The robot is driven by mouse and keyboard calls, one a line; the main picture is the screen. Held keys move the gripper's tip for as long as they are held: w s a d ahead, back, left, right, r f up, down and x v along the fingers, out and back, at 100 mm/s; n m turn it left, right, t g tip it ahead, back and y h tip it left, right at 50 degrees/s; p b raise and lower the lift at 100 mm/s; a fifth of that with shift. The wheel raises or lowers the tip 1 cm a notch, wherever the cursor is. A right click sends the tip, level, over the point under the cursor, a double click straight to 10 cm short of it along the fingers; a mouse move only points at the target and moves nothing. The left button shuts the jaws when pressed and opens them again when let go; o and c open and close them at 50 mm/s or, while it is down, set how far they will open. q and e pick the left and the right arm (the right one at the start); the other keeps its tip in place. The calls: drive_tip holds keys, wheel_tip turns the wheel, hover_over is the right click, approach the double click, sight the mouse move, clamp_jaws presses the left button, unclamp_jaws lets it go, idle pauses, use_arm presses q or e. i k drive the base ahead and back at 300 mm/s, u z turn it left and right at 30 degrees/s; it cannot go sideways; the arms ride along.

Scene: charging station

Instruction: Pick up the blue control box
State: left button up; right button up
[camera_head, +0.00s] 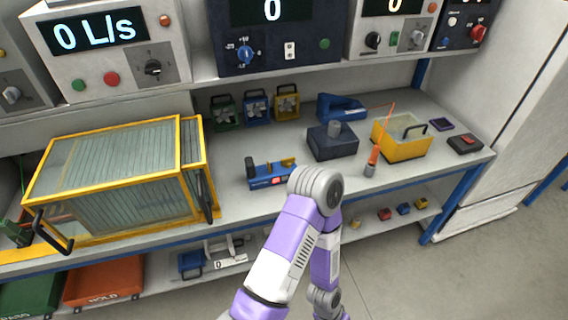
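Several blue things show, and I cannot tell for certain which is the control box. A small blue unit (264,183) with a red button, a dark round part and yellow parts lies near the bench's front edge. A dark blue box (325,148) with a grey cylinder on top stands behind it to the right. A dark blue panel (285,52) with a knob, switch and "0" display stands on the upper shelf. One purple and white arm of mine bends in front of the bench, its elbow beside the small blue unit. Neither gripper is in view.
A yellow-framed clear case (110,133) fills the bench's left part. A yellow bin (404,151), an orange-handled tool (371,165) and a blue device (338,106) lie at right. The upper shelf overhangs the back. Bare bench (236,151) shows between case and small blue unit.

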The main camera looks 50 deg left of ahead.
sight(259, 176)
drive_tip(key=u, duration=1.6)
